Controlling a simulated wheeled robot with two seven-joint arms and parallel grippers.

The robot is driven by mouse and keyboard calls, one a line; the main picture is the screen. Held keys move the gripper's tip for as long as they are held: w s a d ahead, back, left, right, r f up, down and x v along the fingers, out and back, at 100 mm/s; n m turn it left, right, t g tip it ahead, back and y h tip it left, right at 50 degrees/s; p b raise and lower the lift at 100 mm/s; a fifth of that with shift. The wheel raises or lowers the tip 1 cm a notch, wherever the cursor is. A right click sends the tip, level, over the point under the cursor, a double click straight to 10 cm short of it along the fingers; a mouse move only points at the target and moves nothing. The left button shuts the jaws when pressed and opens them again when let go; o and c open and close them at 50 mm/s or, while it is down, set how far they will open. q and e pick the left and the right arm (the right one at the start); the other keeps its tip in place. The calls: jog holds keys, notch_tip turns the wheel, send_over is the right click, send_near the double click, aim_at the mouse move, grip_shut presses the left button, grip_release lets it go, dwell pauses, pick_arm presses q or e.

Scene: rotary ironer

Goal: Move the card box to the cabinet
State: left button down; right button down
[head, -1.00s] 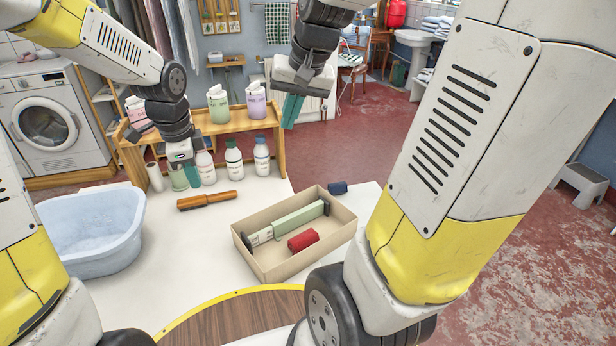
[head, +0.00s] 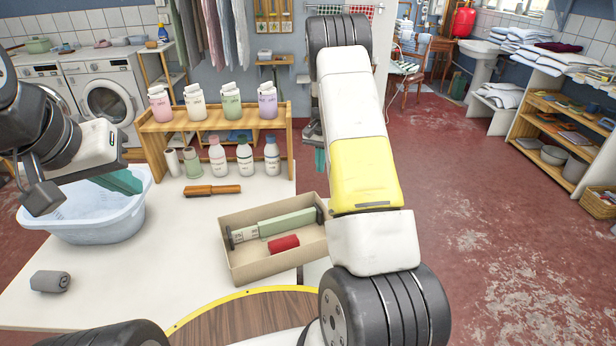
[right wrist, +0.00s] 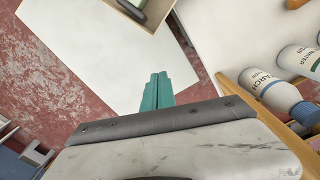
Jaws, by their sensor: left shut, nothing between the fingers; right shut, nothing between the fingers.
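The card box (head: 276,266) is an open, shallow tan box on the white table. It holds a long green-and-white item (head: 280,223) with dark ends and a red roll (head: 284,243). Its right end is hidden behind my right arm. My left gripper (head: 122,181) is shut and empty above the blue tub, left of the box. My right gripper (head: 320,159) is shut and empty beyond the box, partly hidden by my arm. In the right wrist view its teal fingers (right wrist: 157,92) are together, with a box corner (right wrist: 132,10) at the top. I cannot tell which furniture is the cabinet.
A blue tub (head: 85,222) and a grey roll (head: 50,281) are on the left of the table (head: 150,270). A brown-handled brush (head: 212,190) lies behind the box. A wooden rack (head: 222,122) with several bottles stands behind. Shelves (head: 560,130) stand far right across open red floor.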

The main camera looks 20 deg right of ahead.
aim_at(316, 195)
jog(key=s+f, duration=0.1)
jog(key=f, duration=0.2)
jog(key=s+a+f, duration=0.1)
jog(key=f, duration=0.2)
jog(key=s+a+f, duration=0.1)
jog(key=f, duration=0.2)
jog(key=shift+s+a+f, duration=0.15)
jog(key=shift+a+f, duration=0.05)
jog(key=shift+f, duration=0.15)
jog(key=shift+a, duration=0.1)
